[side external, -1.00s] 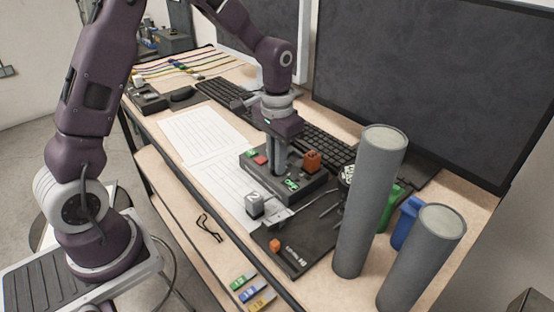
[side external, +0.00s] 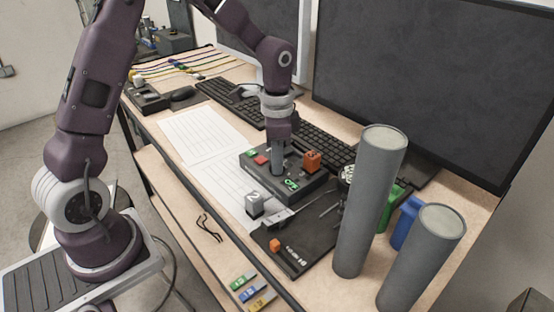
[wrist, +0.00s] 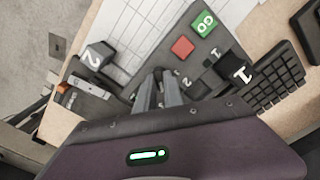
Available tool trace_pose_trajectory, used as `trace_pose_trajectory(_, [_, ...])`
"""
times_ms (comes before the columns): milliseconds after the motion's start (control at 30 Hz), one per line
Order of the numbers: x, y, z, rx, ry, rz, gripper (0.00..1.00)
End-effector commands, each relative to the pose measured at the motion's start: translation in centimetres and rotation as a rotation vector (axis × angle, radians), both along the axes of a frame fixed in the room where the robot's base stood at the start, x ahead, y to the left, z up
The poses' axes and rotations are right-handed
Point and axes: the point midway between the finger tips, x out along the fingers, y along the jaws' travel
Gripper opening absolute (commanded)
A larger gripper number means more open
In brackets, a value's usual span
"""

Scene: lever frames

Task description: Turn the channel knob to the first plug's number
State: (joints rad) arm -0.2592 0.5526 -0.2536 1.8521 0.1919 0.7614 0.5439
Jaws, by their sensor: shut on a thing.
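The control box (side external: 250,171) is dark grey and stands on the desk. My gripper (side external: 277,172) points straight down at the middle of the box, shut on the channel knob, which the fingers hide. Small white numerals show on the panel beside the fingers (wrist: 160,78) in the wrist view. A grey plug marked 2 (side external: 255,203) stands in front of the box. An orange block (side external: 312,160) stands at the box's right. A dark block marked 1 (wrist: 240,70) shows in the wrist view.
Two tall grey cylinders (side external: 370,205) stand at the right. A keyboard (side external: 310,140) and monitor are behind the box. Paper sheets (side external: 200,135) lie flat at left.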

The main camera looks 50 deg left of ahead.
Motion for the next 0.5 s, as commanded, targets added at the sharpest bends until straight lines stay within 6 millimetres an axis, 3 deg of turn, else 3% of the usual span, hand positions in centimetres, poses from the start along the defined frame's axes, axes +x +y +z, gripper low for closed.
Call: trace_pose_trajectory(500, [0.08,-0.01,0.10,0.000,-0.003,-0.156,0.00])
